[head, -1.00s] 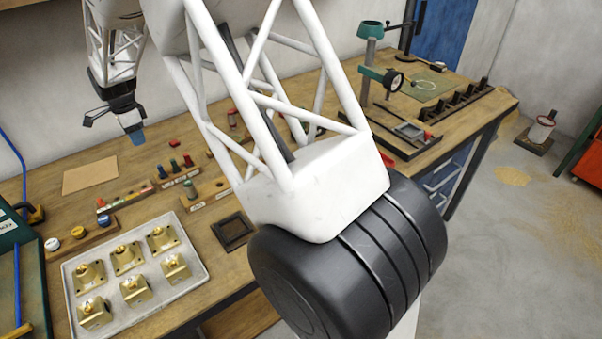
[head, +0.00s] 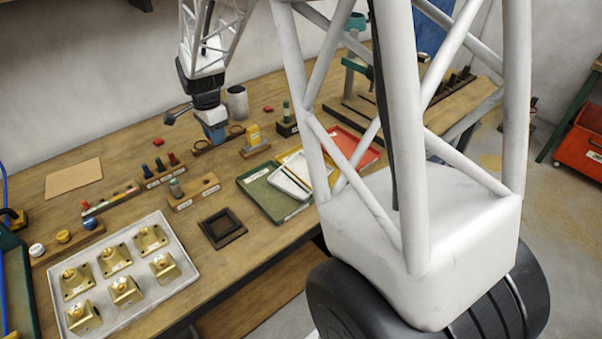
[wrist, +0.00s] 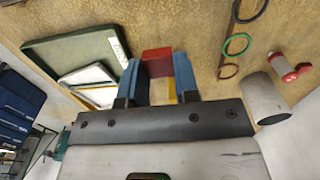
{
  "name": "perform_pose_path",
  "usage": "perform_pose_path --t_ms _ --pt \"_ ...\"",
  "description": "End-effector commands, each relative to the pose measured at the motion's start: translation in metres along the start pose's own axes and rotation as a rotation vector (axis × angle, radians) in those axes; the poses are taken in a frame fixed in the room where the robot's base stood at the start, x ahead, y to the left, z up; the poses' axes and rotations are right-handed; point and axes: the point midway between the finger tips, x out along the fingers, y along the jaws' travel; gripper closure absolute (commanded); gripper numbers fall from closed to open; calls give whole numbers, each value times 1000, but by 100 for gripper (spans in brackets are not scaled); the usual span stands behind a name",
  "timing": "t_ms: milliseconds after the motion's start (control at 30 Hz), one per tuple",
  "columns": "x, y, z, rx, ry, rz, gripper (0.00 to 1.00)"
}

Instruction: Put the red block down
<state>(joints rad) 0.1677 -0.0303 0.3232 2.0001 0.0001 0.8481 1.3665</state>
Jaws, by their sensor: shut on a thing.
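In the wrist view a red block (wrist: 157,62) sits between the two blue fingers of my gripper (wrist: 156,74), which is shut on it. In the head view my gripper (head: 214,134) is low over the back middle of the table, beside the yellow block in its wooden holder (head: 256,147). The held red block cannot be made out in the head view. How far it is from the table is unclear.
A grey cup (head: 237,103) stands close behind my gripper. A green tray (head: 262,200) and a red tray (head: 362,150) lie to the right. A tray of brass parts (head: 185,277), a dark square frame (head: 222,229) and wooden peg racks (head: 195,194) are nearer the front left.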

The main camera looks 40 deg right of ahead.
Motion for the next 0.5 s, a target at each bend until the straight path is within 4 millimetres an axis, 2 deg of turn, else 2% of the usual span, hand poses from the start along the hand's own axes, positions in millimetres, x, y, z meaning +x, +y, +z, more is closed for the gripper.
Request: perform_pose_path --t_ms 33,200,500 --pt "0 15 -9 7 0 -1 95" --pt "3 62 -33 12 0 0 95" --pt "10 146 -63 21 2 -4 95"
